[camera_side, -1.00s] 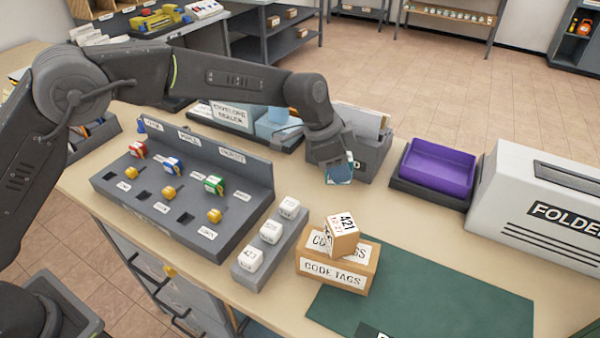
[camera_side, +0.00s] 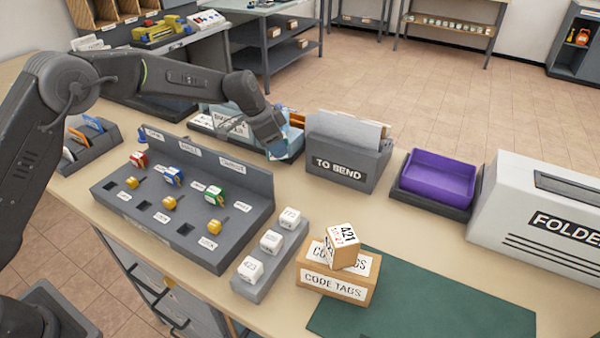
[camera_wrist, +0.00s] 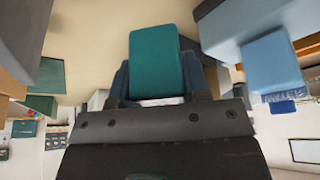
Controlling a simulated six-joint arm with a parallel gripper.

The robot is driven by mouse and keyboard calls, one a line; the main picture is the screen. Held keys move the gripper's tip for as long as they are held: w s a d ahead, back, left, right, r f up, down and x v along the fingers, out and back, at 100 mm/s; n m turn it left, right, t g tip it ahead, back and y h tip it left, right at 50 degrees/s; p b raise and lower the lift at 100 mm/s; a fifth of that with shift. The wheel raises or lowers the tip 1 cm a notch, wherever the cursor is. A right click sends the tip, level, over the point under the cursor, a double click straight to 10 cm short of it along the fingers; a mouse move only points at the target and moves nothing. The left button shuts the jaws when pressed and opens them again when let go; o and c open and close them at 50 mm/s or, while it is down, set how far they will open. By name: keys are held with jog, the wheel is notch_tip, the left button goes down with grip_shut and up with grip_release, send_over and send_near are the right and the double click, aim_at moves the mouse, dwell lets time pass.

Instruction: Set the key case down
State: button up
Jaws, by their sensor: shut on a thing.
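The key case appears to be the teal block (camera_wrist: 156,58) in the wrist view, with rounded corners. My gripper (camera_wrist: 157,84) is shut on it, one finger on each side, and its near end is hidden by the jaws. In the side view my gripper (camera_side: 276,145) points down beside the envelope sealer, with a small bluish part of the case (camera_side: 283,153) showing at its tips. I cannot tell whether the case touches the table.
The envelope sealer (camera_side: 208,121) is close by my gripper. The TO SEND tray (camera_side: 340,170) is to its right, then the purple tray (camera_side: 438,180). The grey key rack (camera_side: 258,187) is in front. Bare table (camera_side: 305,190) lies between rack and TO SEND tray.

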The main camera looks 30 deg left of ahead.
jog(key=d+f, duration=0.1)
jog(key=d, duration=0.1)
jog(key=w+d+f, duration=0.1)
jog(key=d+f, duration=0.1)
jog(key=d, duration=0.1)
jog(key=shift+w+d+f, duration=0.25)
jog(key=shift+w+d, duration=0.05)
jog(key=shift+d, duration=0.05)
jog(key=shift+f, duration=1.95)
jog(key=shift+f, duration=0.15)
jog(key=o, duration=0.7)
